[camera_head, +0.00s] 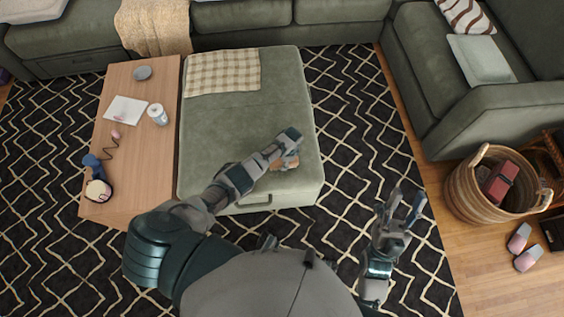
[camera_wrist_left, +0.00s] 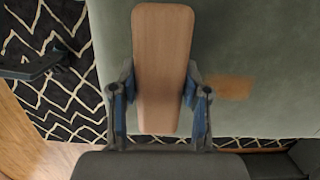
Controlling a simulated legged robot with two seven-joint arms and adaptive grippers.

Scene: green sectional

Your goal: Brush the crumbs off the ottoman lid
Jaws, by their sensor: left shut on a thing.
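The green ottoman (camera_head: 235,125) stands on the rug, its lid closed. My left gripper (camera_head: 288,152) is low over the lid's front right part, shut on a brush with a smooth wooden back. In the left wrist view the brush (camera_wrist_left: 163,70) lies lengthwise between the two fingers (camera_wrist_left: 160,110); its bristles are hidden. A flat brown patch (camera_wrist_left: 231,88), which looks like the crumbs, lies on the lid just right of the brush. In the head view the gripper hides most of this spot. My right gripper (camera_head: 405,205) is open and empty above the rug, right of the ottoman.
A checked cloth (camera_head: 223,72) lies on the ottoman's far left part. A wooden table (camera_head: 150,165) adjoins its left side, holding a paper, a white jar (camera_head: 157,114), a grey bowl and small items. A wicker basket (camera_head: 470,195) stands at right. Green sofas border the back and right.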

